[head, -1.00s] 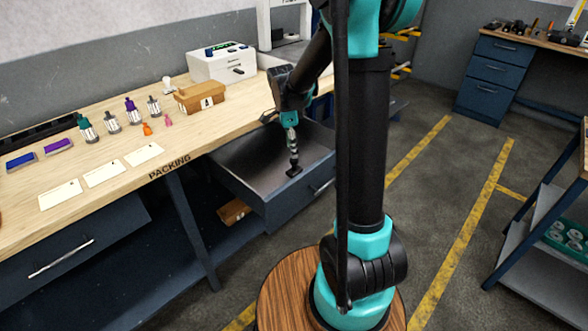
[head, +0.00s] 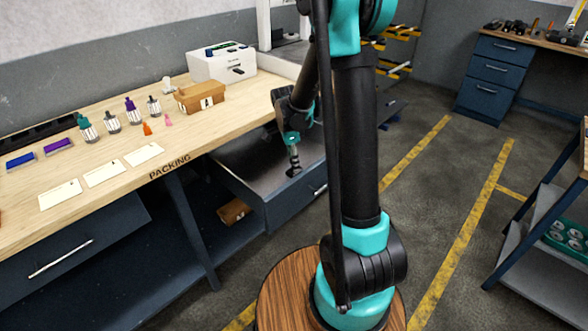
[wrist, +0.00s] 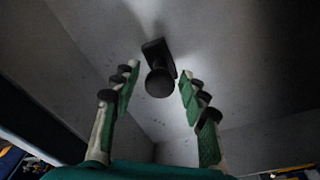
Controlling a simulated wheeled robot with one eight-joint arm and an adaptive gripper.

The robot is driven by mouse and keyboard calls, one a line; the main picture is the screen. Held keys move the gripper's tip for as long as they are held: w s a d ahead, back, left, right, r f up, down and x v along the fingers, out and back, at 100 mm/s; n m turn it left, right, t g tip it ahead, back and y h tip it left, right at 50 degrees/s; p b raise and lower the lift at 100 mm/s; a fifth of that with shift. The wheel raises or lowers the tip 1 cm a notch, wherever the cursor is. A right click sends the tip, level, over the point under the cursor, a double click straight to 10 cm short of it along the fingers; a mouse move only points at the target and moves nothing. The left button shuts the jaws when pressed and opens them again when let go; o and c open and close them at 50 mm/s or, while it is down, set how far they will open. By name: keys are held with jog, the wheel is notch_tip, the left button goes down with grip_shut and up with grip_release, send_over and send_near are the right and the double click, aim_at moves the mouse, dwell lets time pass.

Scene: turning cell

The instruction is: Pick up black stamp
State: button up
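The black stamp (head: 294,171) rests on the floor of the open grey drawer (head: 240,188) under the packing bench. In the wrist view the stamp (wrist: 159,82) shows its round knob towards the camera and its dark rectangular base behind. My gripper (wrist: 160,72) is open, one green-padded finger on each side of the stamp, with a gap to both. In the head view my gripper (head: 292,155) points down into the drawer just above the stamp. I cannot tell how far the fingertips are from the drawer floor.
The drawer walls surround my gripper. The bench top (head: 200,140) lies left, with ink bottles (head: 111,121), white cards (head: 104,173), blue and purple pads (head: 58,145), a cardboard box (head: 201,96) and a white printer (head: 222,63). A brown box (head: 233,211) sits on the lower shelf.

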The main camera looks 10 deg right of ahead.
grip_shut()
jog(key=shift+r, duration=0.1)
notch_tip(320, 180, up, 20)
dwell(0.6)
